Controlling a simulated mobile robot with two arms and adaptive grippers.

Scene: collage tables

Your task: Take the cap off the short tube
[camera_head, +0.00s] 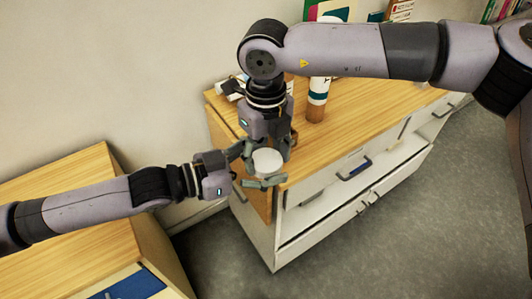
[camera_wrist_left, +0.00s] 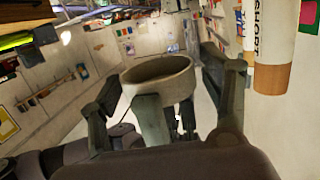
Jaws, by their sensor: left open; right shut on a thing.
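A white, hollow, cup-shaped cap (camera_head: 267,161) is in my right gripper (camera_head: 268,156), which points down and is shut on it, in the air at the cabinet's near left corner. In the left wrist view the cap (camera_wrist_left: 160,80) shows its round rim. My left gripper (camera_head: 251,168) is open, with its fingers on either side of the cap; whether they touch it I cannot tell. A white tube with a brown lower end (camera_head: 317,98) stands on the cabinet behind my right arm, which hides part of it. In the left wrist view the tube (camera_wrist_left: 270,50) reads "SHORT".
The wooden-topped white cabinet (camera_head: 360,105) has drawers with handles. Small items (camera_head: 230,87) lie at its back left, and books or boxes (camera_head: 400,10) stand at the back. Another wooden-topped unit (camera_head: 60,175) is under my left arm. Grey floor is clear at right.

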